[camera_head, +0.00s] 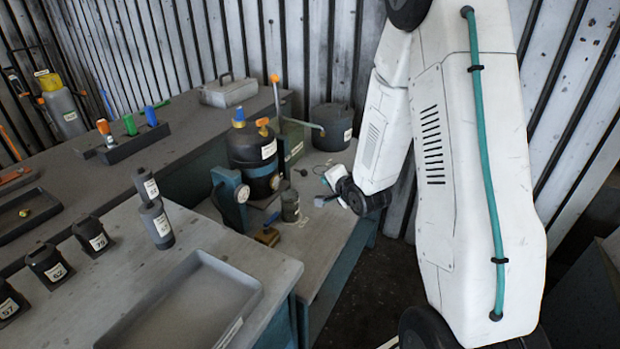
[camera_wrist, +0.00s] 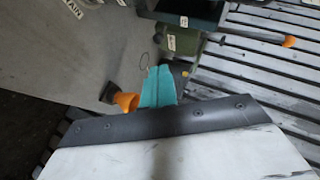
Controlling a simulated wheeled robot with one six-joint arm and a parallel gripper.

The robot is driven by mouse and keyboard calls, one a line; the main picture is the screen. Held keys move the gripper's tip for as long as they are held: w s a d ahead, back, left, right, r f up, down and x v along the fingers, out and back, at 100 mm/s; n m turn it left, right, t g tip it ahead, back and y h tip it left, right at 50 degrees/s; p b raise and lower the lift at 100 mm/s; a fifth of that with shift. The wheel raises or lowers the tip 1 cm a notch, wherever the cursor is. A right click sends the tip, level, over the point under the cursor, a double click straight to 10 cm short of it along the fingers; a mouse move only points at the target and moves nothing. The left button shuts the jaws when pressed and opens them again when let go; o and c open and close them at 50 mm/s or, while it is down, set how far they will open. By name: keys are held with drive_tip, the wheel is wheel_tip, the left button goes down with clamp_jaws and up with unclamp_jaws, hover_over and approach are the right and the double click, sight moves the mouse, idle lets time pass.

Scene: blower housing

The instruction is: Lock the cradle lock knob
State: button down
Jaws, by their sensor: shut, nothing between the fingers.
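The dark blower housing (camera_head: 252,158) stands in a blue cradle (camera_head: 232,203) on the low bench. A blue cap and an orange piece (camera_head: 263,126) sit on top of it. A small dark knob (camera_head: 302,172) shows just right of the housing; I cannot tell for sure which part is the cradle lock knob. My gripper (camera_head: 326,198) is small in the head view, right of the housing and apart from it, shut and empty. In the wrist view a teal piece (camera_wrist: 157,88) stands beside an orange, dark-ended part (camera_wrist: 126,101); what they touch is unclear.
A dark grey canister (camera_head: 290,206) and a yellow-brown block (camera_head: 267,237) stand in front of the housing. A green box (camera_head: 291,142) with an orange-tipped lever (camera_head: 275,79) and a lidded pot (camera_head: 332,127) stand behind. The near table holds a grey tray (camera_head: 262,292).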

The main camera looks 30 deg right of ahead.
drive_tip(key=shift+s+d+f+m+t, duration=0.2)
drive_tip(key=shift+f+m+t, duration=0.3)
drive_tip(key=shift+f, duration=0.25)
drive_tip(key=shift+s+d+f+m+t, duration=0.15)
drive_tip(key=shift+f+m+t, duration=0.2)
drive_tip(key=shift+f+m, duration=0.35)
drive_tip(key=shift+s+d+f+m+t, duration=0.2)
drive_tip(key=shift+f+m+t, duration=0.3)
drive_tip(key=shift+f, duration=0.3)
drive_tip(key=shift+w, duration=0.2)
approach(297, 170)
drive_tip(key=w+d, duration=0.1)
drive_tip(key=w+d+f, duration=0.1)
drive_tip(key=w, duration=0.1)
drive_tip(key=shift+w+f, duration=0.15)
drive_tip(key=shift+w, duration=0.05)
drive_tip(key=shift+w+a, duration=0.4)
drive_tip(key=shift+w, duration=0.2)
drive_tip(key=shift+w+a, duration=0.4)
drive_tip(key=shift+w, duration=0.3)
drive_tip(key=shift+a, duration=0.1)
